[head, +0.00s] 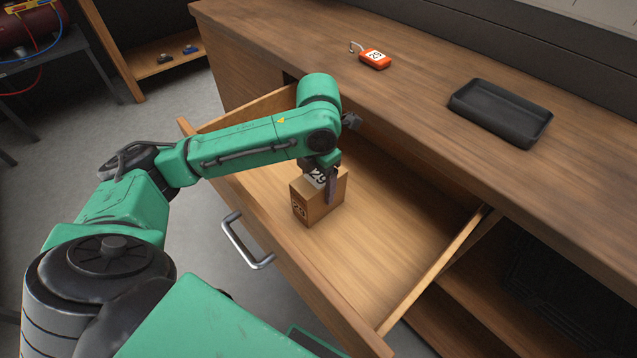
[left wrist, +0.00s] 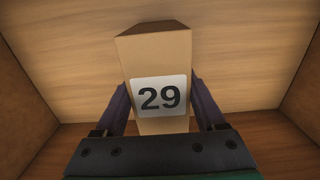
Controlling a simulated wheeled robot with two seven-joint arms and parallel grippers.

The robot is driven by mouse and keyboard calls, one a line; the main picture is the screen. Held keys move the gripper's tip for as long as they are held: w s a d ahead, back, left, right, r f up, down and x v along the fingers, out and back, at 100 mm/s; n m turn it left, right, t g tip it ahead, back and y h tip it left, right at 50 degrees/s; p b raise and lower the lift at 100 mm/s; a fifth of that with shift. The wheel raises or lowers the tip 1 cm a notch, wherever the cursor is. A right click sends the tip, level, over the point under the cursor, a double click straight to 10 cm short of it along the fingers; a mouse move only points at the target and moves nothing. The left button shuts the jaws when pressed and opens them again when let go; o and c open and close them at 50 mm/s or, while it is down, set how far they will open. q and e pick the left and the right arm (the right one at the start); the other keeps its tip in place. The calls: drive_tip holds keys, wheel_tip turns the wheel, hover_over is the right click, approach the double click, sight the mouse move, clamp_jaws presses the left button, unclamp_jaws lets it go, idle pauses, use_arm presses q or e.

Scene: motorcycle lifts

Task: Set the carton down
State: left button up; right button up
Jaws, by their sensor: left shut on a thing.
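The carton (head: 312,204) is a small brown box marked 29, inside the open wooden drawer (head: 385,240), near its front left. It looks upright. In the head view I cannot tell whether its base touches the drawer floor. My left gripper (head: 328,185) reaches down from above and is shut on the carton. In the left wrist view the carton (left wrist: 157,65) stands between the two fingers of my left gripper (left wrist: 160,105), its white 29 label facing the camera. My right gripper is not in view.
On the wooden counter (head: 440,130) lie an orange tag (head: 374,59) marked 29 and an empty black tray (head: 501,112). The drawer has a metal handle (head: 245,243) on its front. The drawer floor right of the carton is clear. A shelf (head: 170,60) stands at the back left.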

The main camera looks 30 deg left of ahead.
use_arm(q)
drive_tip(key=o, duration=1.6)
drive_tip(key=shift+c, duration=0.2)
wheel_tip(320, 180, up, 12)
drive_tip(key=p, duration=0.3)
drive_tip(key=shift+r, duration=0.15)
